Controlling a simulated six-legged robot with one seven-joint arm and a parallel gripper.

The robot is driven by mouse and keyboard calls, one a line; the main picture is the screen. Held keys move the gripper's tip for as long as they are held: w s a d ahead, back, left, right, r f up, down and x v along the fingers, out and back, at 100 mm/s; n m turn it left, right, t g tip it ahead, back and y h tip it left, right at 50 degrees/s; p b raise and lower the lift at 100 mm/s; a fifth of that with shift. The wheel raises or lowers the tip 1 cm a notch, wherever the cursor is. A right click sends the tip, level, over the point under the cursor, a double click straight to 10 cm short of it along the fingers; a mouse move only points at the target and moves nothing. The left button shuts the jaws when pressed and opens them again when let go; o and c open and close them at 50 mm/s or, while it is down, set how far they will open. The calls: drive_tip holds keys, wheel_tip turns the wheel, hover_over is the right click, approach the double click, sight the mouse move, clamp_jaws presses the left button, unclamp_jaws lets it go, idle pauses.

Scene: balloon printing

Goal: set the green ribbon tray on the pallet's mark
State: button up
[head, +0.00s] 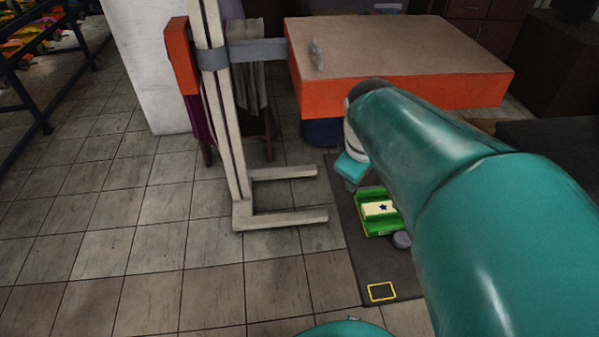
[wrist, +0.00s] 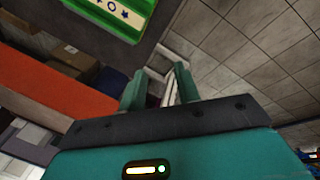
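The green ribbon tray (head: 362,222) holds a cream block with a dark star and appears to rest on the dark grey pallet (head: 375,262), near its middle. A yellow square outline, the mark (head: 381,291), lies bare at the pallet's near end. In the wrist view the tray (wrist: 125,32) shows at the upper left, apart from the fingers. My gripper (wrist: 160,69) is open, with an empty gap between its two teal fingers. In the head view my teal wrist is just beyond and left of the tray; the fingertips are not clear there.
A lift with an upright mast (head: 222,110) and low forks (head: 285,219) stands left of the pallet. A large orange-sided slab (head: 400,95) overhangs the far side. A small grey round object (head: 402,240) sits by the tray. Tiled floor (head: 130,240) is clear at the left.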

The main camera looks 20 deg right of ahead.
drive_tip(key=s+a+r+m+t+y, duration=0.2)
drive_tip(key=s+a+m, duration=0.3)
drive_tip(key=a, duration=0.6)
drive_tip(key=shift+s+a+r+m+t, duration=0.3)
drive_tip(key=shift+s+a+m, duration=0.1)
drive_tip(key=shift+m, duration=0.1)
idle(0.3)
